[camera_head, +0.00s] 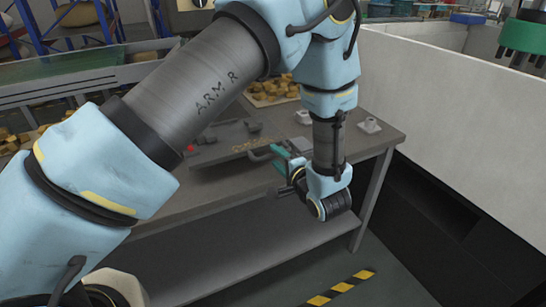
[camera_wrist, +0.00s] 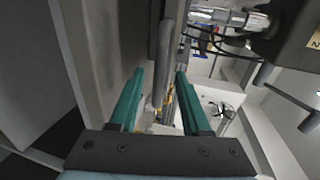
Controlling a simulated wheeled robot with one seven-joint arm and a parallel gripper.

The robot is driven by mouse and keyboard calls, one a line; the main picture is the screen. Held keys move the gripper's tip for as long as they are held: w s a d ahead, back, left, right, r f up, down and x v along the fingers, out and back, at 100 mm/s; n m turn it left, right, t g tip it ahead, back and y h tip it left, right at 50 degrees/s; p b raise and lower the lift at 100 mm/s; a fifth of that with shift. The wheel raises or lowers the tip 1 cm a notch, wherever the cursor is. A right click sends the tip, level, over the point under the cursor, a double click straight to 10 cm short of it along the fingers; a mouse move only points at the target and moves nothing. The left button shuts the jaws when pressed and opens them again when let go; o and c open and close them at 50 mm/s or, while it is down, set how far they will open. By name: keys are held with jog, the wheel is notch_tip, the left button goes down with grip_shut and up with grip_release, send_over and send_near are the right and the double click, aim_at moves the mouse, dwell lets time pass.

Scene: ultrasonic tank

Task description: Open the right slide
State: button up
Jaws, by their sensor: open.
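My gripper (camera_head: 283,156) is at the front edge of the grey bench, at its right part, with teal fingers. In the wrist view my gripper (camera_wrist: 157,72) is open, and a grey round bar (camera_wrist: 165,62) runs lengthwise in the gap between the fingers. It looks like a handle, and I see no finger closed on it. In the head view a dark slide front (camera_head: 225,163) with a curved handle (camera_head: 257,155) lies just left of the gripper. My arm and gripper hide the part of the bench front behind them, so I cannot tell how far the right slide is out.
The grey bench (camera_head: 385,139) carries a small metal fitting (camera_head: 369,125) and a tray of yellowish pieces (camera_head: 268,92). A red knob (camera_head: 191,149) shows at the left. A lower shelf (camera_head: 250,243) lies below. A white wall (camera_head: 450,120) stands at the right.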

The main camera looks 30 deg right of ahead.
jog(key=d+b+v, duration=0.1)
jog(key=v, duration=0.6)
jog(key=shift+s+a+b, duration=0.3)
jog(key=shift+a+b, duration=0.05)
jog(key=shift+a, duration=0.15)
jog(key=shift+s, duration=0.1)
